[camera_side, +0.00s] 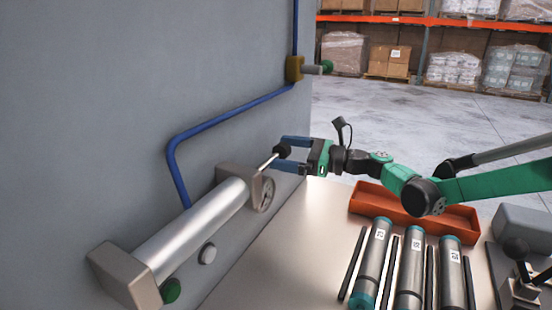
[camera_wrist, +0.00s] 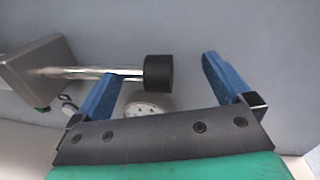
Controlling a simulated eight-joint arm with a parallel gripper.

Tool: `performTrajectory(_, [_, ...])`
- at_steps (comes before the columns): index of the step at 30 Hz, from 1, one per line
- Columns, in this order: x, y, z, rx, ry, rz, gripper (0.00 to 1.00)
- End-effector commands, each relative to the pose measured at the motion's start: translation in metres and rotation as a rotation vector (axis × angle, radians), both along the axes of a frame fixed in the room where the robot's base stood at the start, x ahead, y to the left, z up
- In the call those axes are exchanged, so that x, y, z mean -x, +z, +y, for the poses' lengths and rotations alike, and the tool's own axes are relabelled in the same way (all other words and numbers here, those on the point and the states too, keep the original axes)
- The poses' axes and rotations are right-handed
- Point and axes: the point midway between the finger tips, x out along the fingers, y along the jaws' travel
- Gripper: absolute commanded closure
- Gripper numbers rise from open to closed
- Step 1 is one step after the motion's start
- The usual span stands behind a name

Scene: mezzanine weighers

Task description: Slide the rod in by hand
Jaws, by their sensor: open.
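A silver cylinder (camera_side: 192,232) is mounted on the grey wall between two grey end blocks. From its far end block, a thin bright rod (camera_side: 267,162) sticks out and ends in a black knob (camera_side: 282,151). In the wrist view the rod (camera_wrist: 90,73) runs from the end block (camera_wrist: 35,68) at left to the knob (camera_wrist: 158,73). My gripper (camera_side: 284,152) is open, with its blue fingers on either side of the knob in the picture. In the wrist view the gripper (camera_wrist: 162,68) has its left fingertip overlapping the rod; I cannot tell whether it touches.
A round gauge (camera_side: 263,192) sits by the far end block. A blue pipe (camera_side: 173,165) runs along the wall to a brass valve (camera_side: 294,68). An orange tray (camera_side: 362,200) and several silver cylinders (camera_side: 411,265) stand on the bench at right. Bare bench (camera_side: 275,260) lies between.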

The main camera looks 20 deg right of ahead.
Motion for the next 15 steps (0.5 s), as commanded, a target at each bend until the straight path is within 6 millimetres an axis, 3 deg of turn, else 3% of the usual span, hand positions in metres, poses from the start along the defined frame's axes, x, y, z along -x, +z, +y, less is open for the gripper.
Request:
performTrajectory(11, [-0.0053,0.0001,0.0080,0.002,0.000,-0.001,0.05])
performTrajectory(15, [-0.0052,0.0002,0.0079,0.002,0.000,-0.001,0.45])
